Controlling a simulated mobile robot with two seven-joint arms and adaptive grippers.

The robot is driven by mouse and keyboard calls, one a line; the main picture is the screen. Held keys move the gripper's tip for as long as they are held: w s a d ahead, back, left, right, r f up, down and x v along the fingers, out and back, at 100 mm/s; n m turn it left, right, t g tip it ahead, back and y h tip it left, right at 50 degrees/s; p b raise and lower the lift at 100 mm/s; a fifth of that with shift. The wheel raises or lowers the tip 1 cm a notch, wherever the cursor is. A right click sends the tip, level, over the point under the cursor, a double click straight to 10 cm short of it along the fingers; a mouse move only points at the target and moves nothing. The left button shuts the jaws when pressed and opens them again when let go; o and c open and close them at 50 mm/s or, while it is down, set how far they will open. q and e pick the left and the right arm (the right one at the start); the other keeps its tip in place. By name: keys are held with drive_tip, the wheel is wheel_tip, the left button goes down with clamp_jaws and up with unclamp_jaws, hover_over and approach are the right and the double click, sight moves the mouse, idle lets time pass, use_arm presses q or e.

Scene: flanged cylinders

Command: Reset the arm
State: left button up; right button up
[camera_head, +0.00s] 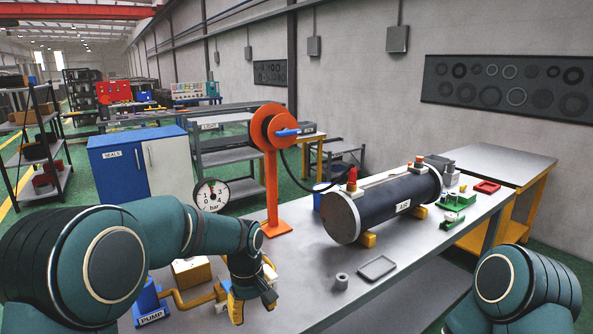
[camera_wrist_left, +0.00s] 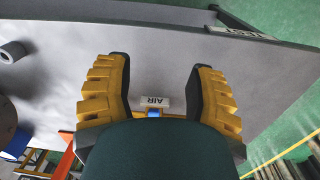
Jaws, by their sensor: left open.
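My left arm (camera_head: 170,225) reaches in from the left over the workbench (camera_head: 400,285). My left gripper (camera_head: 254,300), with yellow ribbed fingers, hangs near the bench's front left, beside the blue pump (camera_head: 150,300). In the left wrist view my left gripper (camera_wrist_left: 155,85) is open, its fingers wide apart with nothing held between them. A small white AIR label (camera_wrist_left: 155,101) and a bit of blue show in the gap, partly hidden by the gripper body. My right arm (camera_head: 515,290) shows only at the lower right; its gripper is out of view.
A dark flanged cylinder (camera_head: 390,207) lies on yellow supports on the bench. A grey ring (camera_head: 342,281) and a shallow tray (camera_head: 377,268) lie before it. An orange stand (camera_head: 271,180) and a pressure gauge (camera_head: 211,194) stand behind the left gripper. The bench's front right is clear.

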use_arm(q)
wheel_tip(320, 180, down, 9)
drive_tip(key=s+a+m+h, duration=0.1)
drive_tip(key=s, duration=0.1)
drive_tip(key=s+f+m+t+h, duration=0.1)
drive_tip(key=s+f+m+h, duration=0.1)
drive_tip(key=s+f, duration=1.3)
drive_tip(key=s+m, duration=0.1)
drive_tip(key=s, duration=0.3)
drive_tip(key=shift+f+t, duration=0.25)
drive_tip(key=shift+t, duration=0.15)
drive_tip(key=shift+d, duration=0.1)
